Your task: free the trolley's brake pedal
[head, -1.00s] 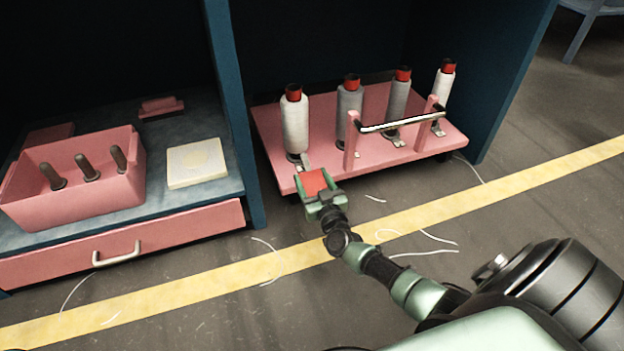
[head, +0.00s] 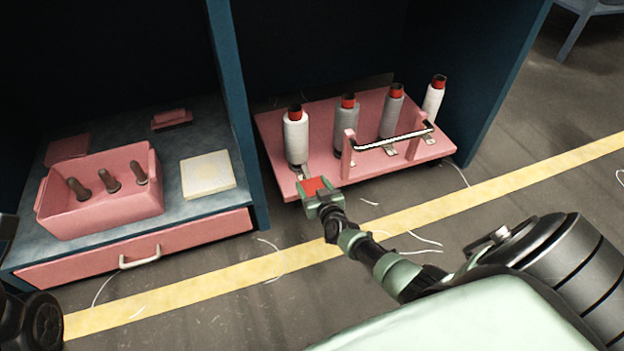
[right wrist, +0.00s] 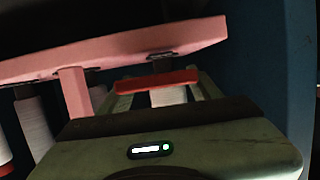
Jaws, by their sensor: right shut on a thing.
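The pink trolley (head: 273,152) stands in the right bay of the blue frame, with several red-topped bobbins and a bar handle (head: 385,143). The red brake pedal (head: 314,186) is at its front left edge. My right gripper (head: 316,188) reaches it from the front and is shut on it. In the right wrist view the red pedal (right wrist: 157,80) lies across between the two fingers, close under the pink trolley deck (right wrist: 120,46). The pedal's mount and its exact tilt are hard to make out. My left gripper cannot be made out.
A blue post (head: 238,120) divides the trolley's bay from a shelf on the left. On the shelf are a pink box (head: 100,205) with dark pegs and a cream block (head: 208,175). A pink drawer (head: 190,242) is below. Loose threads lie by the yellow floor line (head: 205,283).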

